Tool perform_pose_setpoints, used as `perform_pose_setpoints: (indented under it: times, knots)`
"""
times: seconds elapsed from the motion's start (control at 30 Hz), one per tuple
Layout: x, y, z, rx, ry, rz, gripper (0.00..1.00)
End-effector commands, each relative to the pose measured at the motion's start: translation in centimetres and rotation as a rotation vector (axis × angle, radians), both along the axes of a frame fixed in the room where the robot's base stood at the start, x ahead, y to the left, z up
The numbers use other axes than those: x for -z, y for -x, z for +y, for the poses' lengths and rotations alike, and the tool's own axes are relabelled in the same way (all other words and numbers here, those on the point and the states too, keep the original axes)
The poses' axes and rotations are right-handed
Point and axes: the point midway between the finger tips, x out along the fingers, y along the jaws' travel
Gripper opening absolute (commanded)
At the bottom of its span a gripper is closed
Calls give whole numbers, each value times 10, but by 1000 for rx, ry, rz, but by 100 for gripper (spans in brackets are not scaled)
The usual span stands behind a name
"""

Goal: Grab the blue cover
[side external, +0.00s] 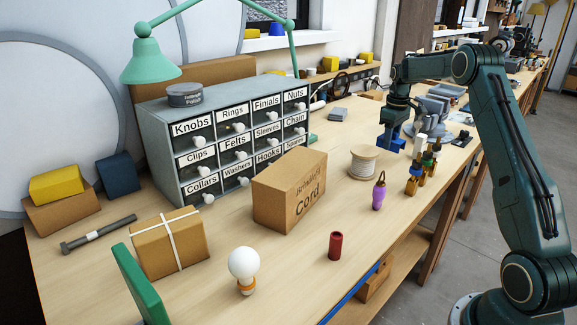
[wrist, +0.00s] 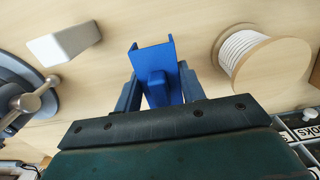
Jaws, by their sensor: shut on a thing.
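The blue cover (wrist: 153,58) is a bright blue channel-shaped piece with upright side walls, centred in the wrist view. My gripper (wrist: 158,80) has its two fingers on either side of the cover and is shut on it. In the side external view my gripper (side external: 393,132) points down at the far part of the bench with the blue cover (side external: 390,144) at its tips. I cannot tell whether the cover touches the bench top.
A cord spool (side external: 363,162) stands close by; a pale block (wrist: 63,43) lies on the other side in the wrist view. Several coloured upright parts (side external: 416,172), a purple part (side external: 379,192), a cord box (side external: 290,190) and a drawer cabinet (side external: 160,130) are nearby.

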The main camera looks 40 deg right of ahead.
Motion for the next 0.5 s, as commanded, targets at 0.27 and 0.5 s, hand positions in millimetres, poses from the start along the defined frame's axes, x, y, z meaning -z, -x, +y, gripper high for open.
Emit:
perform_pose_setpoints:
  times: [0.27, 0.5]
  knots:
    - [-65, 0, 0, 0, 4, -5, 16]
    - [-112, 0, 0, 0, 3, -3, 16]
